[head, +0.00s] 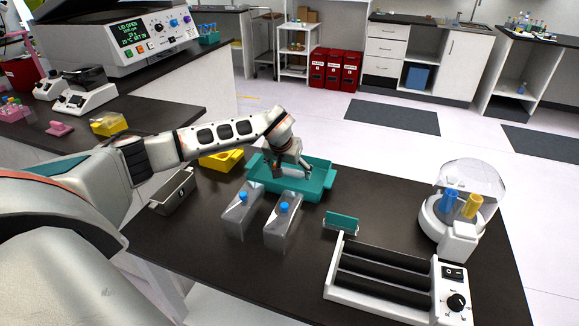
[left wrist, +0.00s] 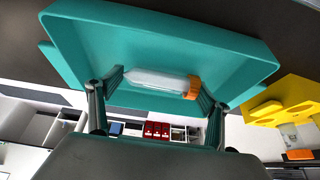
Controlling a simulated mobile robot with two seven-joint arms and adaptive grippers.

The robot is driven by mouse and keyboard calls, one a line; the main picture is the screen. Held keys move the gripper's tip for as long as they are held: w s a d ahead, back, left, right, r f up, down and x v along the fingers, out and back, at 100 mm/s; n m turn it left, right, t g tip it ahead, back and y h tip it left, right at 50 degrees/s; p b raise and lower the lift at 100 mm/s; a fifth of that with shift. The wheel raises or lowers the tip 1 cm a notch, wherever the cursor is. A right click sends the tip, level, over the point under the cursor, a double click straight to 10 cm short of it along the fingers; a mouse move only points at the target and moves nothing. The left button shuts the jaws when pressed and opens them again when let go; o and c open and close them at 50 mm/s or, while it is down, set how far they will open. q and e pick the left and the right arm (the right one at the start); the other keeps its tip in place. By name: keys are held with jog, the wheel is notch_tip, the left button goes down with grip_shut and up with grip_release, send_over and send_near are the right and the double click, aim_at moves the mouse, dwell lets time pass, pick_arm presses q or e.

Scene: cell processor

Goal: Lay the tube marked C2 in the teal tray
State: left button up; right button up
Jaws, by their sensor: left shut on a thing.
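The teal tray (head: 312,188) stands on the dark bench, near the middle of the head view; it also fills the upper part of the left wrist view (left wrist: 150,45). My left gripper (head: 292,170) is down over the tray. In the left wrist view my left gripper (left wrist: 160,86) is shut lengthwise on a clear whitish tube (left wrist: 155,81) with an orange cap (left wrist: 192,88). The tube lies level against the tray's inside as seen there; I cannot tell whether it touches the floor. No marking is readable on it. My right gripper is not in view.
A roller device (head: 385,268), a small teal rack (head: 341,222) and a centrifuge (head: 450,233) are to the right.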

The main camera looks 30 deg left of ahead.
pick_arm(q)
jog(key=o, duration=1.7)
jog(key=shift+v, duration=6)
jog(key=shift+f, duration=0.1)
